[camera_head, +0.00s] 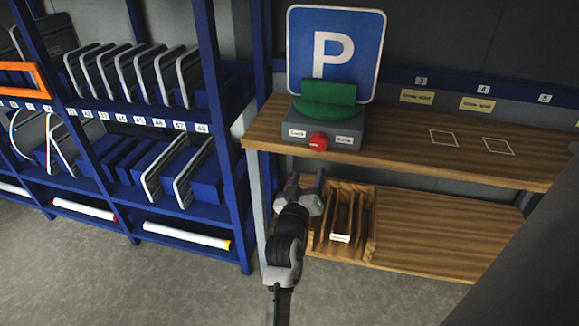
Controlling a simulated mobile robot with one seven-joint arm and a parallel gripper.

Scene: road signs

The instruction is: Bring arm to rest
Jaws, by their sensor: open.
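My gripper (306,182) is in the lower middle of the head view, at the end of my dark arm. Its two fingers are apart and I see nothing between them. It is in front of the workbench (400,150), near its left front edge and over the view of the lower shelf. A blue parking sign (358,52) with a white P stands upright on the bench in a green holder (326,98) on a grey box. A red button (319,141) is on the box's front.
A blue rack (228,190) with several panels stands to the left. Below the bench, a slotted wooden rack (368,205) sits on the lower shelf (450,236), whose right part is clear. The bench top's right part has white outlined squares. A dark surface fills the lower right corner.

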